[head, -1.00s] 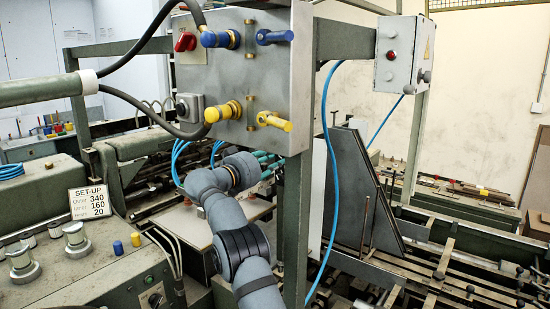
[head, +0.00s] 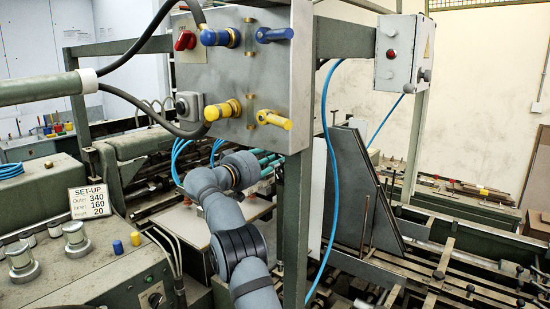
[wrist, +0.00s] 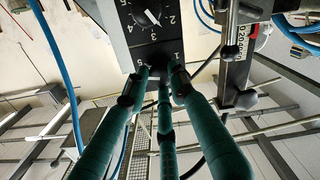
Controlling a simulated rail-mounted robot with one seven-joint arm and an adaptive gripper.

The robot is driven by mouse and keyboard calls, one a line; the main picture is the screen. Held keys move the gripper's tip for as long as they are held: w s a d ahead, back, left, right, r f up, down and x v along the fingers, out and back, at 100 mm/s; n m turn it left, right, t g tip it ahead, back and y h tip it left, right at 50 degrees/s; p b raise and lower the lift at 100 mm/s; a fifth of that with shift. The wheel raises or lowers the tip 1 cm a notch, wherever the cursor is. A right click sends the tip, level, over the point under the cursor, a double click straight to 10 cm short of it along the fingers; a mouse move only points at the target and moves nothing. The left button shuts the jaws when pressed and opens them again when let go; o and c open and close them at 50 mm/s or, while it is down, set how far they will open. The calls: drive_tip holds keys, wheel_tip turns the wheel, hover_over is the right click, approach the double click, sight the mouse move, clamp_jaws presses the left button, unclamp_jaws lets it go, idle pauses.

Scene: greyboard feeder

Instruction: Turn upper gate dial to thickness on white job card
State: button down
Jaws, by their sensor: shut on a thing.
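My gripper (wrist: 160,72) has long teal fingers that close around a small dial knob on a dark numbered plate (wrist: 158,52). The fingertips cover most of this knob, so its pointer setting is hidden. A second dial (wrist: 148,14) with a white pointer mark and numbers around it sits above it in the wrist picture. I cannot tell which dial is the upper gate dial. In the head view the teal fingers run behind the grey panel and post, with the dials hidden. A white card (head: 90,201) at the left reads SET-UP, with 340, 160 and 20; its last label is unclear.
A grey panel (head: 225,75) with blue and yellow fittings hangs close above my arm. A green post (head: 297,225) stands right beside it. A blue hose (head: 326,150) hangs at the right. In the wrist view, a bracket (wrist: 237,65) and knobs are right of the fingers.

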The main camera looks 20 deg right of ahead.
drive_tip(key=shift+n+p, duration=4.05)
drive_tip(key=shift+n, duration=9.15)
drive_tip(key=c, duration=1.5)
unclamp_jaws()
drive_tip(key=shift+o, duration=0.2)
drive_tip(key=shift+a, duration=0.1)
